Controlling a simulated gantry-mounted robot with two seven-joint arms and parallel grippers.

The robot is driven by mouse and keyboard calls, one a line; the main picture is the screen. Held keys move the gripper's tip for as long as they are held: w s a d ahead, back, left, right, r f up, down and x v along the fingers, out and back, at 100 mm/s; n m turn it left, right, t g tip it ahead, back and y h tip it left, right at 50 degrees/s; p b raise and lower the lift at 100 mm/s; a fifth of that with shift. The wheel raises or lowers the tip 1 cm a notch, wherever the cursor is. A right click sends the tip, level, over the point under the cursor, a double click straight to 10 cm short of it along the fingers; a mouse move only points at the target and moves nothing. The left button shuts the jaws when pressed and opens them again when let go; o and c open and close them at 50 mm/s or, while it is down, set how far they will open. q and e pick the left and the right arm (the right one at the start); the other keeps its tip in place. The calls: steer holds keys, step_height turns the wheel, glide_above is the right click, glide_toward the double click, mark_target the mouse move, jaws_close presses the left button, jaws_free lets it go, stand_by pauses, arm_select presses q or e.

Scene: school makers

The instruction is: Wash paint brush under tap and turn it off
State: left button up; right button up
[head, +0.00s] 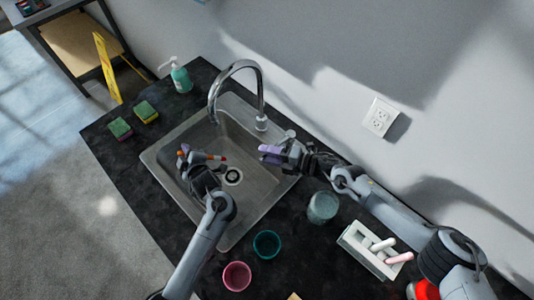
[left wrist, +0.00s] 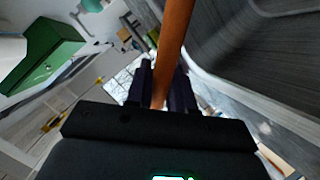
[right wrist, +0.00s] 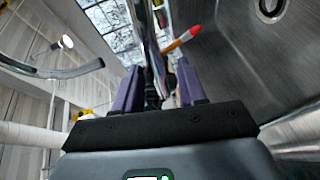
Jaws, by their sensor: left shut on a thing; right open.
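The paint brush (head: 216,157), with an orange handle and a red end, is over the sink basin (head: 232,205). My left gripper (head: 188,158) is shut on it; the handle also shows between the fingers in the left wrist view (left wrist: 173,45). My right gripper (head: 271,154), with purple fingers, is open and empty over the basin's right side, just below the tap's base. The curved metal tap (head: 238,66) stands at the sink's back edge, its spout above the basin, left of my right gripper. I cannot make out running water.
A green soap bottle (head: 180,76) and two sponges (head: 145,111) are left of the sink. A glass jar (head: 322,207), a teal cup (head: 266,244), a pink cup (head: 237,276) and a white holder (head: 366,252) stand on the dark counter (head: 300,265) at the right and front.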

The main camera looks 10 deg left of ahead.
steer(key=shift+w+a, duration=0.1)
steer(key=shift+a, duration=0.15)
steer(key=shift+c, duration=0.2)
jaws_close()
steer(key=shift+s+d+n+g, duration=0.35)
steer(key=shift+d+n+g, duration=0.45)
steer(key=shift+g, duration=0.35)
steer(key=shift+s+d+n+g, duration=0.4)
steer(key=shift+d+n+g, duration=0.4)
steer(key=shift+g, duration=0.4)
steer(key=shift+s+d+n+g, duration=0.35)
steer(key=shift+d+n+g, duration=0.35)
steer(key=shift+n+g, duration=0.35)
steer(key=shift+o, duration=0.2)
jaws_free()
